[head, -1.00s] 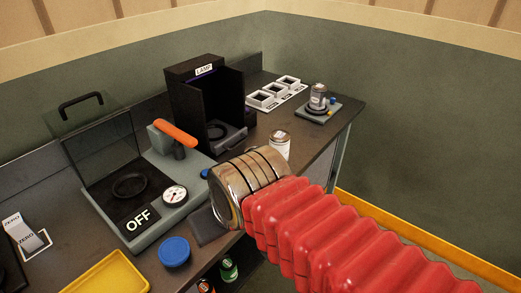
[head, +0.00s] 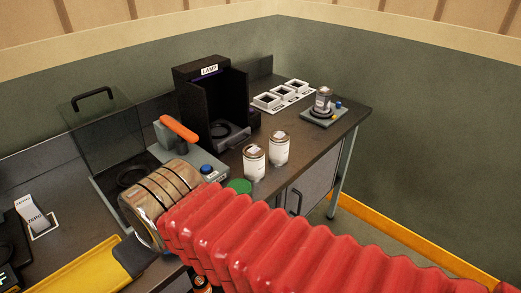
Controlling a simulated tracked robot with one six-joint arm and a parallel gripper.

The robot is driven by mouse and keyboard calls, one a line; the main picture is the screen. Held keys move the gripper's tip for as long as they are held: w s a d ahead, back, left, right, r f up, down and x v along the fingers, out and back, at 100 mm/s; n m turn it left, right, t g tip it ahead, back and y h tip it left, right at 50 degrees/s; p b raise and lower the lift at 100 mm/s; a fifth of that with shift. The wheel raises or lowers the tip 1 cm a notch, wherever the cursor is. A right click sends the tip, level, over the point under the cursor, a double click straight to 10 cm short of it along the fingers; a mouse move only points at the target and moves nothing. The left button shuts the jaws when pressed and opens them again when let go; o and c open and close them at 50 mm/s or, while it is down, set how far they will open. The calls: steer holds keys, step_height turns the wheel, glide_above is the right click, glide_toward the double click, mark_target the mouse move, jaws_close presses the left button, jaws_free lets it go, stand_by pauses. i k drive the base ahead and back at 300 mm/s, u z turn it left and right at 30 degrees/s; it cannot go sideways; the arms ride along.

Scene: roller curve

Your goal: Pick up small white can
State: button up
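Two white cans with brownish lids stand upright side by side on the dark bench, a left one (head: 255,163) and a right one (head: 279,149). They look alike in size, and I cannot tell which is the small one. My gripper (head: 133,256) is at the lower left, beyond the metal cuff of my red arm, well to the left of both cans. Only one dark finger part shows, and the rest is hidden behind the cuff. I cannot see whether it holds anything.
A lamp box (head: 190,95) stands behind the cans. A further can (head: 323,98) sits on a small device (head: 322,116) at the back right, near the white square holders (head: 283,95). A green disc (head: 240,186) lies near the bench's front edge. A yellow tray (head: 75,268) is lower left.

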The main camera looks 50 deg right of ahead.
mark_target(278, 139)
steer(key=u, duration=1.8)
steer(key=k, duration=1.3)
steer(key=z, duration=1.6)
